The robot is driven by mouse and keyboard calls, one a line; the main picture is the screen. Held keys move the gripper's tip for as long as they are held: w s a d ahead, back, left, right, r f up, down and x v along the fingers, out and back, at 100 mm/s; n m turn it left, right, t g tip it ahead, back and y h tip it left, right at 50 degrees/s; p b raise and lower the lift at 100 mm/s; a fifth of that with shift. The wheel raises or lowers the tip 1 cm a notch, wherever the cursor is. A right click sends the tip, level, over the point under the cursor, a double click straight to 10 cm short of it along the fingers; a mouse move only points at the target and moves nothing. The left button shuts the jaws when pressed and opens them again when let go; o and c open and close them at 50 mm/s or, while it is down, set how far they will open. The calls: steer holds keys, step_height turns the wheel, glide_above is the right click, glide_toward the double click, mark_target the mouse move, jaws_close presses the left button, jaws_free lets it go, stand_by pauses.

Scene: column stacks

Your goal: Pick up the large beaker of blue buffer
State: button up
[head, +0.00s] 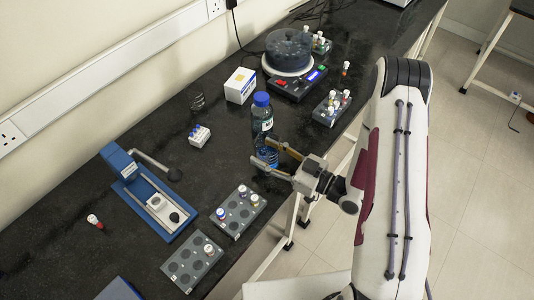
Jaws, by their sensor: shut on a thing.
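No open beaker stands out; the large vessel of blue liquid is a clear bottle (262,122) with a blue screw cap and a white label, in the middle of the head view. It looks upright. My gripper (271,153) reaches in from the right and is shut on the lower part of the bottle, one finger on each side. The fingers hide some of the bottle's lower body, where blue liquid shows. I cannot tell whether its base touches the black bench (225,150).
A white-and-blue box (240,85) and a small vial rack (199,136) stand left of the bottle. A round-topped device (289,52) is behind, a grey vial rack (332,108) to the right. Grey racks (238,212) and a blue press (150,195) stand in front.

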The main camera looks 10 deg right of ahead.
step_height(320, 180, up, 9)
stand_by(1.3)
steer(key=shift+r, duration=0.25)
stand_by(0.9)
